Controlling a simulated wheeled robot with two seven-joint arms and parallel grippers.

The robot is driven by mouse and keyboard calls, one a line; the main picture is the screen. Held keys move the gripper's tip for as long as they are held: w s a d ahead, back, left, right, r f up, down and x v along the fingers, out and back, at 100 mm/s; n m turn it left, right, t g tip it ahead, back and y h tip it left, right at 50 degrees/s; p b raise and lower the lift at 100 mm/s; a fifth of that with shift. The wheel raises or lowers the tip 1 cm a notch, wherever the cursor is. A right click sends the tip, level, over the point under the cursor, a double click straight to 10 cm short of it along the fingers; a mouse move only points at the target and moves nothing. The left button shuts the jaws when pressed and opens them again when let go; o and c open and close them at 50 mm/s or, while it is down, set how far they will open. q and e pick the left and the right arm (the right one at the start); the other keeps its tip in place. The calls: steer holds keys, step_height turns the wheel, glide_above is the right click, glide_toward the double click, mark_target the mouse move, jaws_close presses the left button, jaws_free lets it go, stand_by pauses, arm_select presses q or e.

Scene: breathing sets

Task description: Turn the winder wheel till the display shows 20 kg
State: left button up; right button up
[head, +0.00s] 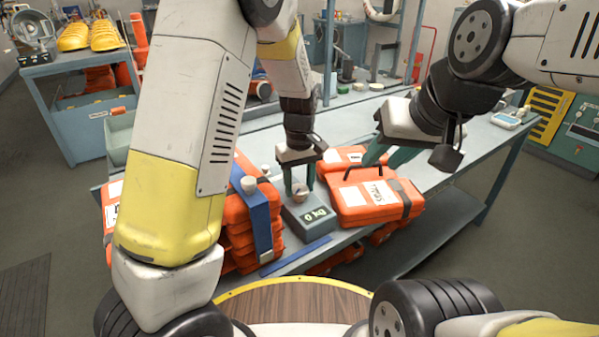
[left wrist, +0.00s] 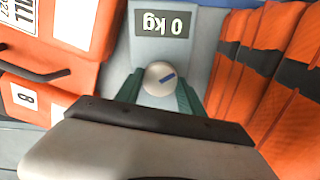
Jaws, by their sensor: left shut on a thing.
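The grey winder box (head: 296,218) stands on the bench, and its display (head: 314,215) reads 0 kg. The display (left wrist: 163,23) appears upside down in the left wrist view. The winder wheel (left wrist: 160,78) is a small pale round knob with a blue mark on top. My left gripper (head: 300,190) points down over the box and is shut on the wheel, with one green finger on each side. My right gripper (head: 384,158) is open and empty, above the orange cases to the right of the box.
Orange cases (head: 375,198) lie close to the right of the box. A stack of orange cases (head: 237,232) with a blue strap stands close on its left. A blue strip (head: 296,249) lies in front. The bench's right end is mostly clear.

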arm_select(q)
steer(key=m, duration=1)
steer(key=shift+m, duration=0.3)
stand_by(0.4)
steer(key=o, duration=1.4)
steer(key=shift+c, duration=0.2)
